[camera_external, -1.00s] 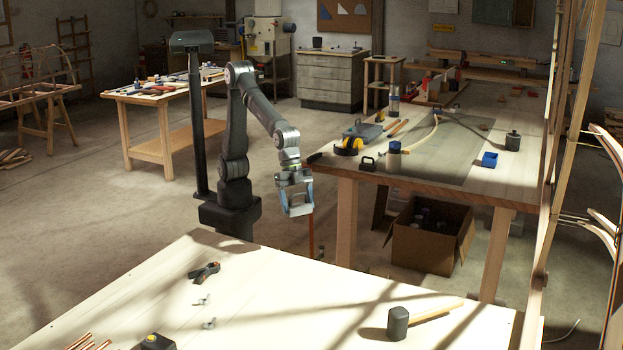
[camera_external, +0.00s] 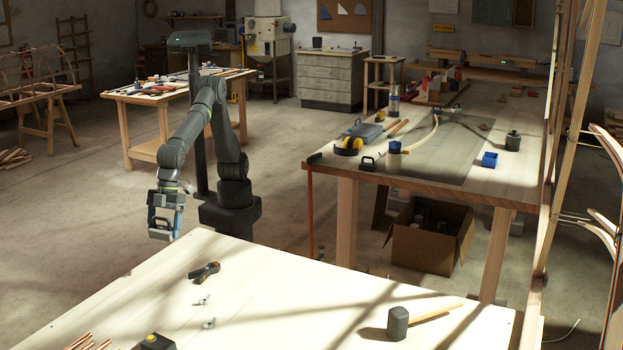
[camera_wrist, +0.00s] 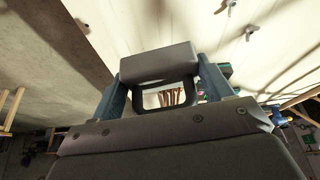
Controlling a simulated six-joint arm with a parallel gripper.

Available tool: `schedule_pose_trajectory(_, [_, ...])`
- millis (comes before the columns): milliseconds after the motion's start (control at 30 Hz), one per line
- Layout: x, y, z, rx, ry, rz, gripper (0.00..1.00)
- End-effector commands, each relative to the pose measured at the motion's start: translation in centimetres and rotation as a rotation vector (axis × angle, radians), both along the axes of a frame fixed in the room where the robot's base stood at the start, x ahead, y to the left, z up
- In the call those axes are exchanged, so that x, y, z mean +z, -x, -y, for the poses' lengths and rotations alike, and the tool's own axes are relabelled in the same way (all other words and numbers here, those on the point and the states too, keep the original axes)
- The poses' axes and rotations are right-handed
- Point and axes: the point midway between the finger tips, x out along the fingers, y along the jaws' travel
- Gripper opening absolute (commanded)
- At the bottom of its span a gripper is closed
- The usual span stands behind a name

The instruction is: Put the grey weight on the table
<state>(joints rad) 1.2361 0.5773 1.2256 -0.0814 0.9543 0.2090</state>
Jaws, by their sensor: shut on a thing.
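My gripper (camera_external: 162,225) is shut on the grey weight (camera_external: 160,236), left of the pale front table's (camera_external: 290,270) far left edge in the external view. The weight hangs in the air, apart from the table top. In the wrist view the weight (camera_wrist: 158,62) shows as a grey block with a dark loop handle between the blue fingers. The table top (camera_wrist: 180,25) also shows behind it there, with floor on the left. Part of the weight is hidden by the fingers in the external view.
A workbench (camera_external: 480,180) stands at the right.

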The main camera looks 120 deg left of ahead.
Motion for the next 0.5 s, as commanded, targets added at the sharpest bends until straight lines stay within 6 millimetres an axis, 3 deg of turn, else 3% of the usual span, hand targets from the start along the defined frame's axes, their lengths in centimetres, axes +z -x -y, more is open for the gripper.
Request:
schedule_pose_trajectory(100, [0.0,3.0,1.6,-0.057,0.004,0.001,0.23])
schedule_pose_trajectory(267, [0.0,5.7,2.9,-0.107,0.005,0.002,0.23])
schedule_pose_trajectory(400, [-0.1,7.4,3.6,-0.137,0.006,0.001,0.23])
schedule_pose_trajectory(500, [-1.8,7.1,3.4,-0.131,0.002,0.0,0.23])
